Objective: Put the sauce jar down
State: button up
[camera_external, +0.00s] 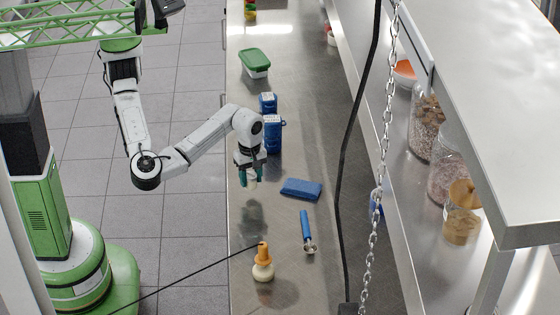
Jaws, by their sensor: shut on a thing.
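My gripper (250,178) reaches over the left side of the steel counter (250,217), pointing down. Its teal fingers are shut on a small pale thing, taken to be the sauce jar (250,184), which is mostly hidden between them. Only a little of the jar shows at the fingertips. A blurred reflection lies on the counter below it, and the jar seems to be held a little above the surface; the exact gap I cannot tell.
Blue containers (272,134) stand just behind my gripper. A blue sponge-like block (301,189) lies to its right. A green-lidded box (255,63) stands farther back. A cable and a chain (386,122) hang at right.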

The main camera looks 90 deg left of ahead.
aim_at(251, 185)
jog(key=shift+f, duration=1.55)
jog(key=shift+f, duration=0.2)
jog(key=o, duration=1.1)
jog(key=shift+r, duration=0.1)
notch_tip(251, 185, up, 12)
jog(key=shift+r, duration=0.1)
jog(key=shift+w, duration=0.1)
